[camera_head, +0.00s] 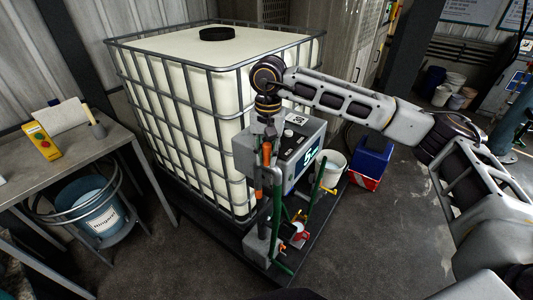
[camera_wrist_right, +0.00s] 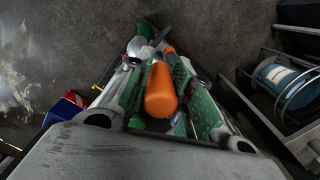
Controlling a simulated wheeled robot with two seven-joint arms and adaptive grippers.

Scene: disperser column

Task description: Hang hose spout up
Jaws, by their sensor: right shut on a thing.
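The hose spout (camera_head: 266,152) has an orange grip and shows in front of the dispenser box (camera_head: 253,148) in the head view. My right gripper (camera_head: 268,131) reaches down to it from above and is shut on it. In the right wrist view, the orange part (camera_wrist_right: 161,92) lies between the green-padded fingers of my right gripper (camera_wrist_right: 163,105), with grey metal parts beyond it. The exact contact is partly hidden. I cannot tell whether the spout touches a holder. My left gripper is not in view.
A large caged white tank (camera_head: 190,70) stands behind the dispenser. Green pipes (camera_head: 277,210) rise close by. A white bucket (camera_head: 329,168) and a blue-red box (camera_head: 370,166) stand right. A table (camera_head: 60,165) and blue bucket (camera_head: 100,209) are left. Floor at front right is clear.

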